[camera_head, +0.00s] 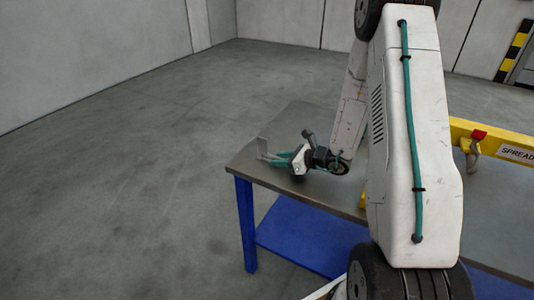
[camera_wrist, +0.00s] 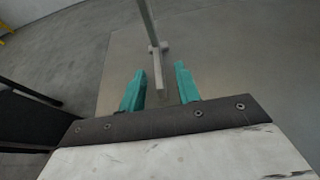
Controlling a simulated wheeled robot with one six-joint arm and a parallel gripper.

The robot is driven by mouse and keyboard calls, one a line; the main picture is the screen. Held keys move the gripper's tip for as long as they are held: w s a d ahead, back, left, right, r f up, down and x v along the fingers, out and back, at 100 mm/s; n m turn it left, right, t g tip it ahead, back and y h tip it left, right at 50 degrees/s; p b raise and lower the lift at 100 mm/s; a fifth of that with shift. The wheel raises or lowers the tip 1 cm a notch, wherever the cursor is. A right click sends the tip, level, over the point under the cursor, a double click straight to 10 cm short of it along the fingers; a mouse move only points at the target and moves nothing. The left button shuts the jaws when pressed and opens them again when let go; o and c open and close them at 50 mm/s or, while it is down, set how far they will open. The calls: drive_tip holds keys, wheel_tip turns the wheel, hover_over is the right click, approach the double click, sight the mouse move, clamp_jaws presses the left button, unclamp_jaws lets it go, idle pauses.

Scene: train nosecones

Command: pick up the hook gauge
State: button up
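The hook gauge (camera_wrist: 148,25) looks like a thin grey bar with a short crosspiece in the wrist view. Its near end reaches down between the two teal fingers of my gripper (camera_wrist: 161,70). The fingers are apart, with a gap showing on each side of the bar, so my gripper is open around its near end and not closed on it. In the head view my gripper (camera_head: 268,158) is low over the left end of the table (camera_head: 300,118). A small grey plate, likely part of the gauge, stands at the fingertips there. Whether the fingers touch the tabletop is unclear.
A yellow beam (camera_head: 510,137) labelled "SPREAD" lies along the table's right side, with a red-topped hook part (camera_head: 474,150) on it. My arm hides the table's middle. A blue shelf (camera_head: 310,238) sits below. The floor to the left is clear.

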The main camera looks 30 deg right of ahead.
clamp_jaws()
drive_tip(key=shift+r, duration=0.2)
